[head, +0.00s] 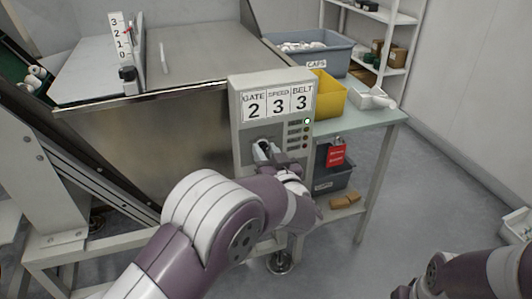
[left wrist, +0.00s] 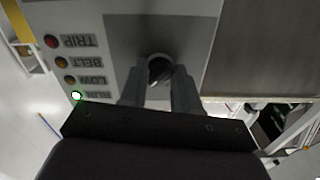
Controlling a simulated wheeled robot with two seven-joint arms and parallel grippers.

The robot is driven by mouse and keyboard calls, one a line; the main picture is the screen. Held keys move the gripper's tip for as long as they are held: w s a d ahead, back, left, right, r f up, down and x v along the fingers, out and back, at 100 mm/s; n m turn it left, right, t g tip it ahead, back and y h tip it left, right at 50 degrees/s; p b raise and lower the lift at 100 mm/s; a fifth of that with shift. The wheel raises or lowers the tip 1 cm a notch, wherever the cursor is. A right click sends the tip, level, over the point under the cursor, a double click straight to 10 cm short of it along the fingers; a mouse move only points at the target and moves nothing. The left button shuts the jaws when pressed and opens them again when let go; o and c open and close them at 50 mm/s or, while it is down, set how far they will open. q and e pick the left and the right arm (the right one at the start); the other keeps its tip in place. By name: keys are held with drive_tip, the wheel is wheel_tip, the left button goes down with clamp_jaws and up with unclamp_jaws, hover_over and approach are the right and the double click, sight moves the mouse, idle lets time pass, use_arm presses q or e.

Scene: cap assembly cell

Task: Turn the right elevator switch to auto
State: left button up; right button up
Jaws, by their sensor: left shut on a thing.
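The switch is a dark round knob (left wrist: 160,70) on a dark grey plate of the control box (head: 240,135). In the left wrist view the knob sits between the two fingers of my left gripper (left wrist: 157,85), which is shut on it. In the head view my left gripper (head: 264,152) is at the lower front of the box, and the hand hides most of the switch. No auto marking can be read. Only part of my right arm shows at the lower right of the head view; its gripper is out of sight.
The box shows GATE 2, SPEED 3, BELT 3 on its number cards (head: 277,102). A lamp labelled RUN (left wrist: 77,96) is lit; the TRIP lamp (left wrist: 51,41) looks dark red. A metal hopper (head: 150,140) stands left; a green-topped table (head: 375,120) with bins stands right.

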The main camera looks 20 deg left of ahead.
use_arm(q)
drive_tip(key=n, duration=0.4)
drive_tip(key=shift+f+b, duration=0.1)
drive_tip(key=shift+b, duration=0.3)
drive_tip(key=shift+n+b, duration=0.8)
drive_tip(key=shift+n, duration=1.3)
drive_tip(key=o, duration=1.1)
drive_tip(key=shift+c, duration=0.2)
drive_tip(key=shift+d, duration=0.1)
drive_tip(key=p+v, duration=0.3)
drive_tip(key=v, duration=0.9)
drive_tip(key=shift+s+d, duration=0.15)
drive_tip(key=shift+s, duration=0.15)
